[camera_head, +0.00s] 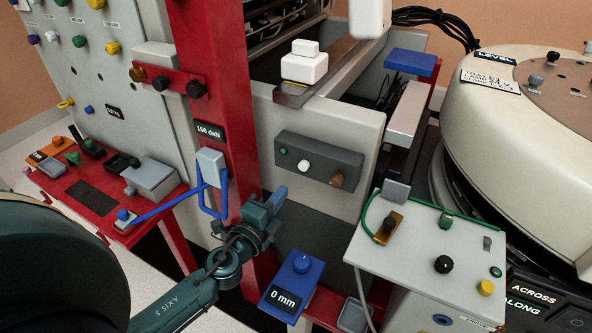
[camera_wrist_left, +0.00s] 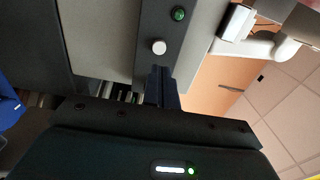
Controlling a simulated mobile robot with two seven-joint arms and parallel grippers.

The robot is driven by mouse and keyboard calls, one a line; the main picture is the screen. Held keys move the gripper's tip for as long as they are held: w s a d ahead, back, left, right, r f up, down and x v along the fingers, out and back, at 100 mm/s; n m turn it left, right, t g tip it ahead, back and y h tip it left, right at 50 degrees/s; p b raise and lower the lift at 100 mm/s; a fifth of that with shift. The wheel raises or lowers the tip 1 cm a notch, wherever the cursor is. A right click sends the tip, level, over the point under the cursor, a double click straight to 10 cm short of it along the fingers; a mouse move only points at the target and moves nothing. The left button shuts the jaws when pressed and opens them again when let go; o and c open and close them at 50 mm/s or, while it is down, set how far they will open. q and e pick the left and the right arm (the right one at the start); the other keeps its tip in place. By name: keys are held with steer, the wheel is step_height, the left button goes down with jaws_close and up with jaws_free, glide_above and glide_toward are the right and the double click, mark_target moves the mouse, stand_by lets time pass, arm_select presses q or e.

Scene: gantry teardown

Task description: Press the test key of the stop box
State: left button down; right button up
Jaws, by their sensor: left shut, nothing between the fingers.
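The stop box is a dark grey box (camera_head: 345,167) on the pale gantry wall, at the centre of the head view. Its face carries a small green lamp or button (camera_head: 283,151), a round white key (camera_head: 303,166) and a brownish knob (camera_head: 337,179). My left gripper (camera_head: 279,194) is shut and empty, below and left of the white key in the head view. In the left wrist view, the shut fingers (camera_wrist_left: 161,76) point at the stop box (camera_wrist_left: 147,22), with their tips just below the white key (camera_wrist_left: 158,47). Contact is unclear. My right gripper is out of view.
A red post (camera_head: 217,110) with a blue-looped lock stands left of the box. A blue block marked 0 mm (camera_head: 292,280) lies below my left gripper. A pale control panel (camera_head: 450,255) with several knobs stands at right. A red-edged bench (camera_head: 110,215) is at left.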

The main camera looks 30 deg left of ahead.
mark_target(302, 166)
arm_select(q)
steer(key=w+p, duration=0.1)
steer(key=w, duration=0.5)
steer(key=shift+w+d+r, duration=0.1)
steer(key=shift+w+d, duration=0.05)
steer(key=shift+w, duration=0.9)
steer(key=shift+w, duration=0.35)
steer(key=shift+w+b, duration=0.35)
steer(key=shift+r, duration=0.15)
steer(key=shift+w, duration=0.25)
